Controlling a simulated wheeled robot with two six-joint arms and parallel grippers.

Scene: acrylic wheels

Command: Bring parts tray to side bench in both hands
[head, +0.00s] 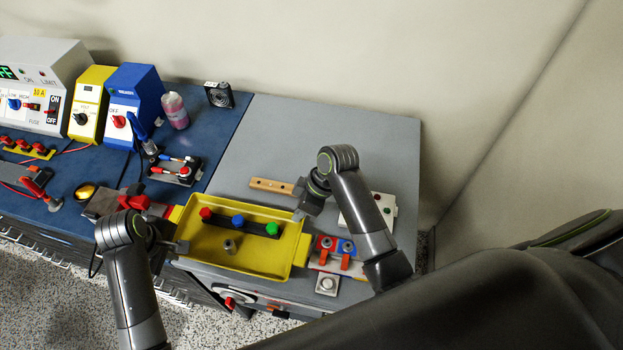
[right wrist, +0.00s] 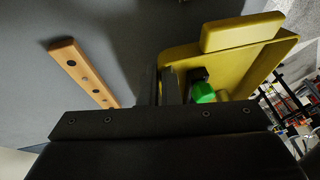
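The yellow parts tray (head: 205,255) lies at the front of the grey bench top in the head view. It holds a dark strip with red, blue and green knobs and a grey metal piece (head: 230,247). My left gripper (head: 183,247) is at the tray's left wall, near its left handle (head: 175,214). My right gripper (head: 299,213) is at the tray's back right corner, behind the right handle (head: 303,249). In the right wrist view its dark fingers (right wrist: 164,85) stand close together beside the tray wall (right wrist: 190,58). Whether either gripper holds the tray is unclear.
A wooden strip (head: 272,186) lies behind the tray. A white box (head: 378,208) and red-handled clamps (head: 337,252) stand right of it. The blue mat at left carries power boxes (head: 135,105), a pink bottle (head: 175,110) and tools. The grey top (head: 320,140) is clear toward the back.

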